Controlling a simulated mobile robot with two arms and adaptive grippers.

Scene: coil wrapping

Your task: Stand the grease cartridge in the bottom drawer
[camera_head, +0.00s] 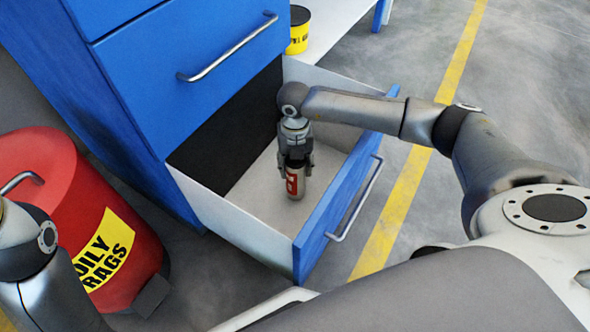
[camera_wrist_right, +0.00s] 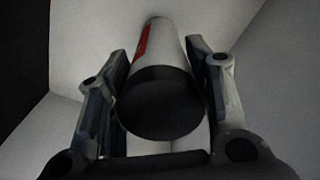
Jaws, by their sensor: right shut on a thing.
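The grease cartridge (camera_head: 295,181) is a white-grey cylinder with a red label, upright inside the open bottom drawer (camera_head: 245,222) of the blue cabinet. My right gripper (camera_head: 295,160) points down into the drawer and is shut on the cartridge's upper part. In the right wrist view the cartridge (camera_wrist_right: 160,90) shows its dark round end between the two fingers of the right gripper (camera_wrist_right: 160,95). I cannot tell whether its lower end touches the drawer floor. My left gripper is out of view; only part of my left arm shows at the left edge.
The closed blue drawer above (camera_head: 215,50) has a bar handle. The bottom drawer's blue front (camera_head: 340,200) stands to the right of the cartridge. A red oily-rags bin (camera_head: 110,215) is at the left. A yellow tub (camera_head: 299,32) with a black lid stands behind. Bare drawer floor surrounds the cartridge.

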